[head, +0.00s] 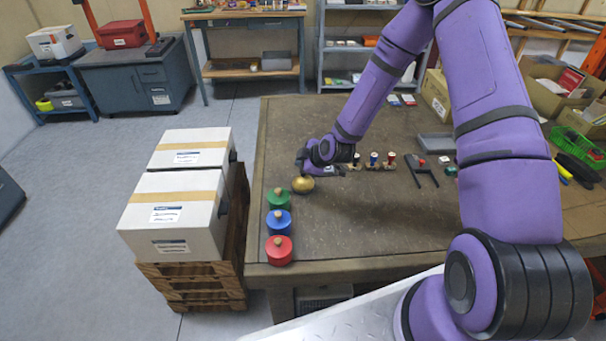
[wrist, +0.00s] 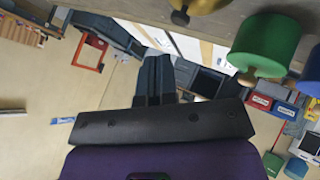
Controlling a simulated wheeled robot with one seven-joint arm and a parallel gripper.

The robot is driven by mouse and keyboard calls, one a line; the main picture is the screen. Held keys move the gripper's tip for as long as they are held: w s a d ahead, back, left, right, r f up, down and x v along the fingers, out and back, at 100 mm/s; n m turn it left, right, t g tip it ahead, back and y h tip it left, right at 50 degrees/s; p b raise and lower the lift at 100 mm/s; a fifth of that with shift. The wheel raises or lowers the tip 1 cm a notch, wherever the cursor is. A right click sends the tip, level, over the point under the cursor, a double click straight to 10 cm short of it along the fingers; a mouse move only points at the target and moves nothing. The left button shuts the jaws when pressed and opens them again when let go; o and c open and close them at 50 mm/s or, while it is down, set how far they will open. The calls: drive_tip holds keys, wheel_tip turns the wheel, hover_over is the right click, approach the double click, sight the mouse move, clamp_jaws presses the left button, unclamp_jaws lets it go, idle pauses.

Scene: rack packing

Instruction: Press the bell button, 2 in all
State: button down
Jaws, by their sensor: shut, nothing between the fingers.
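A brass-coloured dome bell (head: 303,185) sits near the left edge of the table. Part of it shows at the top of the wrist view (wrist: 200,6). My gripper (head: 301,162) is just beyond and above the bell in the head view, partly hidden by my wrist. In the wrist view its two dark fingers (wrist: 155,72) are together with nothing between them, pointing away from the bell. I cannot tell exactly how high the fingers are. No contact with the bell shows.
A low rack (head: 376,165) with small coloured pieces lies right of the gripper. White boxes (head: 172,210) stand on a pallet beside the table. The table's middle front is clear.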

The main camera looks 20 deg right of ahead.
sight(303, 175)
drive_tip(key=shift+f, duration=0.6)
drive_tip(key=shift+f, duration=0.15)
idle(1.6)
drive_tip(key=shift+f, duration=0.25)
drive_tip(key=shift+f, duration=0.45)
idle(0.8)
drive_tip(key=shift+r, duration=0.85)
drive_tip(key=shift+r, duration=2.55)
